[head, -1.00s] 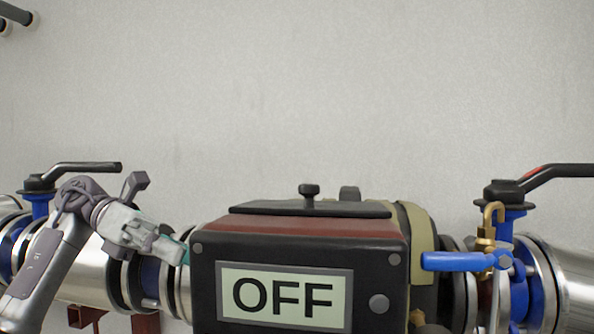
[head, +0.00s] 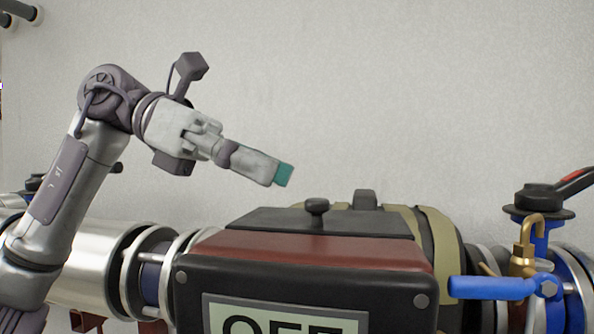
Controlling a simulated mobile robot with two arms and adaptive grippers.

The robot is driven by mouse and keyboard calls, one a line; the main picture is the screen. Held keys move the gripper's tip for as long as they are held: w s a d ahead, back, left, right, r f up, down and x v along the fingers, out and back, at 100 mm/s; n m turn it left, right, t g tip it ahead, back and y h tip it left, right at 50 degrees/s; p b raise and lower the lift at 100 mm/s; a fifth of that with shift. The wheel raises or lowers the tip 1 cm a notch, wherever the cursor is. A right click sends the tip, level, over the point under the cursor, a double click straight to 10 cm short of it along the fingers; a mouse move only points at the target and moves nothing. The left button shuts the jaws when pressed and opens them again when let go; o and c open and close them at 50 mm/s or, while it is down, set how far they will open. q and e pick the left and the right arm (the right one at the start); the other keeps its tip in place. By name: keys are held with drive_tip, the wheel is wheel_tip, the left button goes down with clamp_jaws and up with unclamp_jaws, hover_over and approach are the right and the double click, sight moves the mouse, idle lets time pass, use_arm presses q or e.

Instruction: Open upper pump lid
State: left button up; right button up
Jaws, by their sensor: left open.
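The pump (head: 300,285) is a black box with a dark red top band and an "OFF" panel, partly cut off below. Its upper lid (head: 260,219) is a flat black plate on top and looks closed. A small black knob (head: 317,207) stands on the lid. My left gripper (head: 283,175) is up and to the left of the knob, above the lid, apart from it. Its teal fingertip points right. I see it from the side, open and empty. My right gripper is not in view.
A blue lever (head: 490,287) and a brass padlock (head: 525,250) are right of the pump. A black-handled valve (head: 545,200) stands at the far right. Steel pipe (head: 85,265) runs left. The wall behind is bare, with free room above the pump.

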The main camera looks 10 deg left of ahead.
sight(294, 223)
use_arm(q)
drive_tip(key=shift+p+x, duration=0.45)
drive_tip(key=shift+x, duration=1.5)
drive_tip(key=shift+s, duration=0.1)
clamp_jaws()
drive_tip(key=shift+a, duration=0.1)
